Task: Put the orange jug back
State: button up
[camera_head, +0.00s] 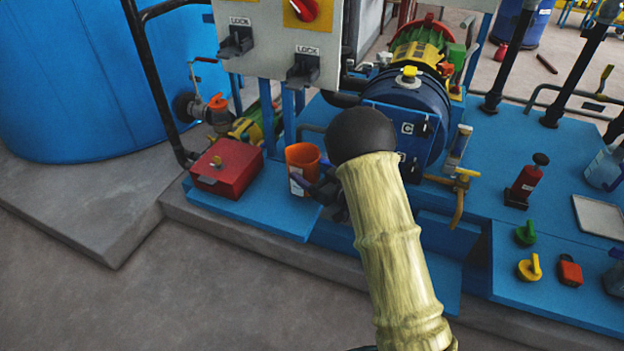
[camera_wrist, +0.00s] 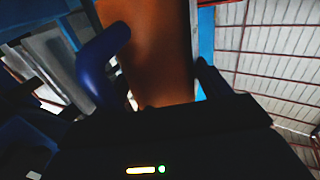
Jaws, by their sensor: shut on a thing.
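The orange jug (camera_head: 303,160) is at the left end of the blue platform, just right of a red box. It looks upright, with a pale label on its side. My gripper (camera_head: 318,187) is at the jug's right side, partly hidden behind my own arm. In the wrist view the jug's orange wall (camera_wrist: 155,55) fills the middle, between the blue finger on the left and the dark finger on the right. My gripper is shut on the jug. Whether the jug's base touches the platform, I cannot tell.
The red box (camera_head: 227,168) with a yellow knob stands close left of the jug. A grey lock panel (camera_head: 280,40) rises behind. The blue autoclave vessel (camera_head: 405,110) is to the right.

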aim_at(314, 181)
jog(key=shift+f+b, duration=0.3)
jog(key=shift+f, duration=1.15)
jog(key=shift+f, duration=0.1)
jog(key=shift+f, duration=0.1)
jog(key=o, duration=1.3)
jog(key=shift+r, duration=0.25)
jog(key=p+v, duration=0.1)
jog(key=v, duration=1.1)
jog(key=shift+s+f, duration=0.1)
jog(key=shift+f, duration=0.05)
